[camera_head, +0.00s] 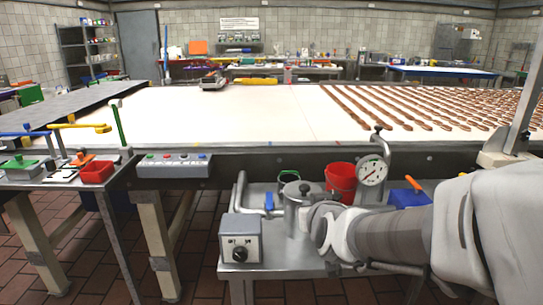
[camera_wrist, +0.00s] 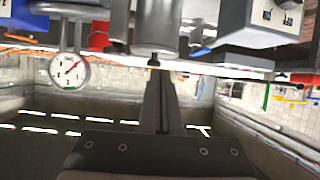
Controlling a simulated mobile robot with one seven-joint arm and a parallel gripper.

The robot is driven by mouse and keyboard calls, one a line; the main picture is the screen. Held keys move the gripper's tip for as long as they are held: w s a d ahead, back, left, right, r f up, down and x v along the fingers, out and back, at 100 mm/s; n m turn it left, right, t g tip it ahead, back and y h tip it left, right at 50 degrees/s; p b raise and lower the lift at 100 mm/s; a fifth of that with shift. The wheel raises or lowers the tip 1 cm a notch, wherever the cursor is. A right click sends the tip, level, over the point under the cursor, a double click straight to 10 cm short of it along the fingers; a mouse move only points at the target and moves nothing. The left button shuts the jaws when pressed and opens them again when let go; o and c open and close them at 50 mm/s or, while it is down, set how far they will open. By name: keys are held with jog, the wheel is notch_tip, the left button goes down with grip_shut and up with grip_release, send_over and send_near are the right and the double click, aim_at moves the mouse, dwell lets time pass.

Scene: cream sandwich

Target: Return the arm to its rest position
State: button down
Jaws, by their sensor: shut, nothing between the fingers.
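My arm (camera_head: 400,233) reaches in from the right in the head view. Its end is in front of the small metal stand with the steel pot (camera_head: 296,212). The fingers are hidden in the head view. In the wrist view my gripper (camera_wrist: 155,72) is shut and empty. The wrist picture appears upside down.
A round gauge (camera_head: 371,172), a red bucket (camera_head: 341,180) and a grey control box (camera_head: 240,240) crowd the metal stand (camera_head: 282,264) around my arm's end. The long white table (camera_head: 230,115) lies behind, with rows of brown strips (camera_head: 400,105) at right. Tiled floor shows at lower left.

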jog(key=s+d+r+g+p, duration=0.15)
jog(key=s+g, duration=0.25)
jog(key=s, duration=0.8)
jog(key=s+d+g, duration=0.3)
jog(key=s, duration=0.8)
notch_tip(320, 180, up, 17)
jog(key=p, duration=1.7)
jog(key=shift+f+m, duration=0.15)
jog(key=shift+m, duration=0.25)
jog(key=shift+w, duration=0.1)
